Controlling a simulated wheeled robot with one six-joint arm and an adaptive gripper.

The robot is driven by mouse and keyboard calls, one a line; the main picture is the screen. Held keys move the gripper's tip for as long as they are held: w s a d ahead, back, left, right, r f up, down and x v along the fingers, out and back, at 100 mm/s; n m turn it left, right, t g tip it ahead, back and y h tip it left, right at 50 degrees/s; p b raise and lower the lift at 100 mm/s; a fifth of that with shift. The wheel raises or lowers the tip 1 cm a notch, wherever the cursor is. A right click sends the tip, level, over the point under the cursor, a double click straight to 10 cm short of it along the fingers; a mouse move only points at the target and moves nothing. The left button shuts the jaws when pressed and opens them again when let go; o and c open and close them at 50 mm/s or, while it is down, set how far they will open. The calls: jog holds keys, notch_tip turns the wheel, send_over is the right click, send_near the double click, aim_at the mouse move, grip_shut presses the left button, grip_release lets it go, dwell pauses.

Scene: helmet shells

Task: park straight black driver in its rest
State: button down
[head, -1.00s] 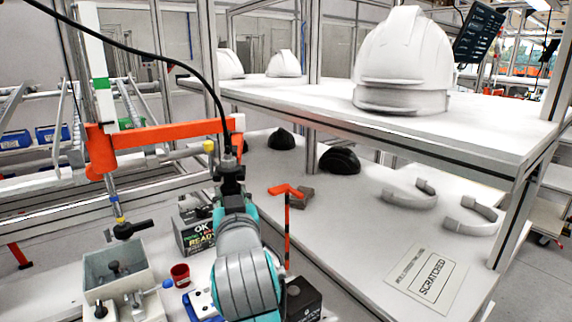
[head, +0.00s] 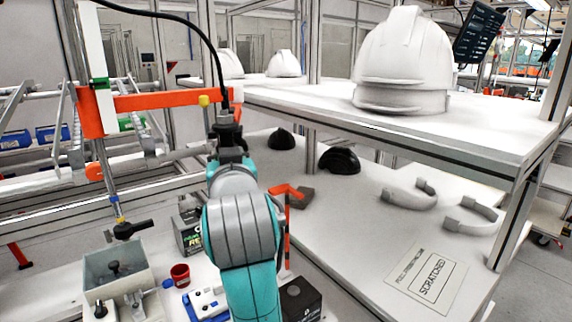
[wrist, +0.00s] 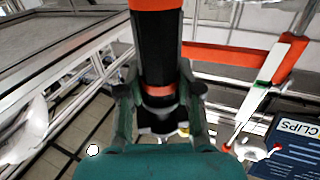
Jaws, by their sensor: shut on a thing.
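The straight black driver (head: 226,121) stands upright in my gripper (head: 228,146) at the end of an orange bar (head: 165,101). A black cable rises from its top. In the wrist view, the driver (wrist: 158,50) shows as a black cylinder with an orange end and a reddish band. My gripper (wrist: 160,108) is shut on it, with a finger on each side. I cannot tell which fixture is the driver's rest. An orange hooked bracket (head: 289,190) on a red-and-black post stands to the right of my arm, below the driver.
A grey bin (head: 118,270), red cup (head: 180,275) and dark box (head: 300,298) stand on the bench near my arm. A shelf (head: 420,130) with white helmet shells (head: 404,60) lies right. A black-handled tool (head: 130,230) hangs at left.

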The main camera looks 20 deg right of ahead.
jog(key=s+d, duration=0.3)
jog(key=d, duration=0.5)
jog(key=shift+d, duration=0.2)
dwell(0.6)
jog(key=w+d, duration=0.3)
jog(key=w, duration=0.2)
jog(key=shift+d, duration=0.25)
jog(key=shift+w, duration=0.1)
grip_release()
dwell(0.6)
